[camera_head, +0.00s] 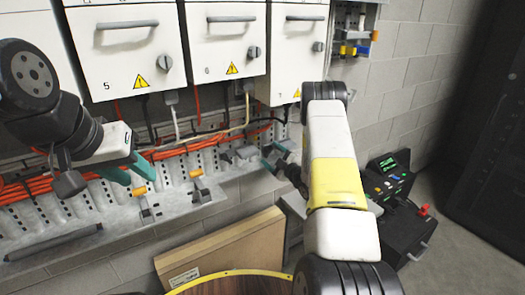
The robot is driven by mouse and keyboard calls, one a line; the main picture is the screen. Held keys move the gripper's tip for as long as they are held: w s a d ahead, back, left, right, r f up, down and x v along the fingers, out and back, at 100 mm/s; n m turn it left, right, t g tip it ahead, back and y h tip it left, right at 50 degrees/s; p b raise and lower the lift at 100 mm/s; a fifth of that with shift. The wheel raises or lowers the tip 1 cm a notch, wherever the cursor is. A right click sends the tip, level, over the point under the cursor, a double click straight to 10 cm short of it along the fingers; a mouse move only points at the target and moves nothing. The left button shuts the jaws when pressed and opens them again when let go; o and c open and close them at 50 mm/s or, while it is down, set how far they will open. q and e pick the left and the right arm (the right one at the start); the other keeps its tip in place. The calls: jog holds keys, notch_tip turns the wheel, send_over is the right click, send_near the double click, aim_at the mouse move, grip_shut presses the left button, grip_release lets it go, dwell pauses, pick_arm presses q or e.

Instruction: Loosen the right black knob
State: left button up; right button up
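My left gripper (141,178), with teal fingers, is above the grey cable tray at the left. Its fingers are apart and nothing shows between them. My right gripper (272,157), also teal-fingered, is at the tray's right part, close to a grey fitting (240,155); its fingers look apart. Two small dark fittings with orange tops, a left one (147,214) and a right one (201,195), sit on the tray front between the grippers. They may be the black knobs, but they are too small to tell. Neither gripper visibly touches them.
White cabinets (125,50) with grey rotary knobs (253,52) hang above. Orange cables (40,183) run along the tray (75,225). A cardboard box (225,243) leans below. A black case with buttons (388,183) stands at right, with floor beyond.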

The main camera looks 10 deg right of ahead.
jog(key=v, duration=0.7)
jog(key=shift+s, duration=0.35)
jog(key=shift+d, duration=0.15)
